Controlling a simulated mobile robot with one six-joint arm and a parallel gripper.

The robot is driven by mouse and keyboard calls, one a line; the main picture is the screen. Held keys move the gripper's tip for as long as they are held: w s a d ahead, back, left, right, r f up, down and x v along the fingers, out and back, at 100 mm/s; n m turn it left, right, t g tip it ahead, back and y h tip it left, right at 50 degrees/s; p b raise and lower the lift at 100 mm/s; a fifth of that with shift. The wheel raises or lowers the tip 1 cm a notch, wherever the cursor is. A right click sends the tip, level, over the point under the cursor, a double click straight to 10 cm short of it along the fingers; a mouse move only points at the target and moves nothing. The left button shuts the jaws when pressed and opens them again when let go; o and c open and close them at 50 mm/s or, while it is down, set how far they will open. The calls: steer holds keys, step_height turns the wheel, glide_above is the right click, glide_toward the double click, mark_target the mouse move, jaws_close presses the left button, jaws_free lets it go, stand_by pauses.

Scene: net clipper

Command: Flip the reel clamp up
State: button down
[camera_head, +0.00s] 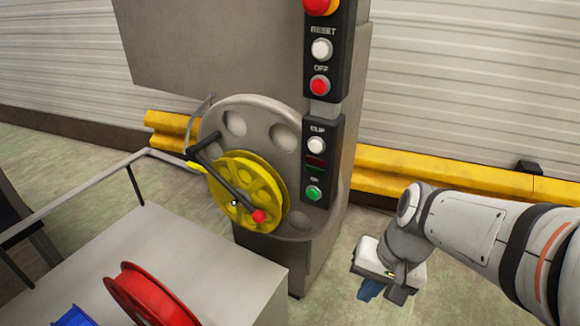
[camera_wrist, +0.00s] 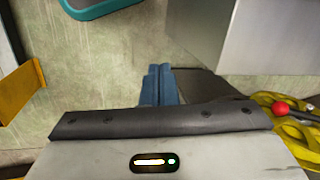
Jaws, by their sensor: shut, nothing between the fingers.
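The reel clamp is a dark bar (camera_head: 228,180) with a red knob (camera_head: 259,216) at its lower end. It slants down to the right across the front of the yellow reel (camera_head: 276,190) on the grey round plate. The red knob (camera_wrist: 282,108) and part of the yellow reel (camera_wrist: 306,132) also show at the right edge of the wrist view. My gripper (camera_head: 369,291) hangs low, to the right of the machine and apart from the clamp. Its blue fingers (camera_wrist: 158,85) are together and empty, pointing at bare floor in the wrist view.
The machine's column carries a button panel (camera_head: 322,165). A grey table (camera_head: 200,250) with a red reel (camera_head: 150,298) and a blue reel (camera_head: 72,318) stands at front left. A yellow barrier (camera_head: 450,175) runs along the back wall. The floor around my gripper is clear.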

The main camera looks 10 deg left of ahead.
steer(key=a+f+m+g+y+b, duration=0.1)
steer(key=a+f+m+g+y, duration=0.1)
steer(key=a+f+m+y, duration=0.35)
steer(key=m+t+y+b, duration=0.3)
steer(key=m+t+y, duration=0.45)
steer(key=m, duration=0.75)
glide_toward(265, 227)
steer(key=s, duration=0.3)
steer(key=shift+w+a+f+t, duration=0.1)
steer(key=shift+a+f+t, duration=0.05)
steer(key=shift+f+t, duration=0.25)
steer(key=w+a, duration=0.1)
steer(key=a, duration=0.1)
steer(key=w+a+r, duration=0.1)
steer(key=a, duration=0.2)
steer(key=w+a+r, duration=0.1)
steer(key=a, duration=0.2)
steer(key=shift+w+a+r, duration=0.1)
steer(key=shift+w+a, duration=0.15)
steer(key=shift+r, duration=0.15)
